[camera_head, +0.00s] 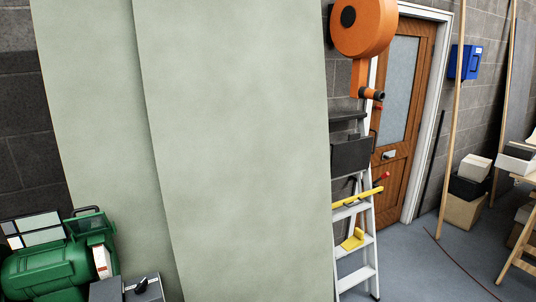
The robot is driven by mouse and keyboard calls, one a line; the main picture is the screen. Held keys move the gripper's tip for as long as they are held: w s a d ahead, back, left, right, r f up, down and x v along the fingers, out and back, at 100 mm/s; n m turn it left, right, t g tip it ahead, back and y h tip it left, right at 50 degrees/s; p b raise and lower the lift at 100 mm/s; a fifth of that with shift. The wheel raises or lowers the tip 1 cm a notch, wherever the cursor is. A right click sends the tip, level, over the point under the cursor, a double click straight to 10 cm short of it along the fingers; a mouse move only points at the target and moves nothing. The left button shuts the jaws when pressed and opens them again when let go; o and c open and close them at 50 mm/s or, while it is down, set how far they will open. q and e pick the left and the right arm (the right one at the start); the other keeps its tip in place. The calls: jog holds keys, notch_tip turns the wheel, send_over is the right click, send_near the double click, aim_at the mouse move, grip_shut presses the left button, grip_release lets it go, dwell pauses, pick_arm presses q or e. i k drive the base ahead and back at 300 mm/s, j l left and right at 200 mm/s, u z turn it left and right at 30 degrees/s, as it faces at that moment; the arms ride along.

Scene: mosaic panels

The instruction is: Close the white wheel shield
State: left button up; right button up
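A green machine (50,272) stands at the lower left, cut off by the frame's edges. A pale panel with dark dividing bars (36,230) sits tilted on its left part. A small whitish round part with a reddish mark (102,262) shows on its right side; it may be a wheel. I cannot tell for sure which part is the white wheel shield, nor whether it is open or closed. Neither of my grippers is in view.
Large pale green boards (235,150) fill the middle. A grey box with a black knob (140,288) is beside the machine. A stepladder (357,245) with yellow tools, an orange reel (364,25) and a wooden door (402,120) are to the right.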

aim_at(97, 213)
jog(key=u, duration=1.25)
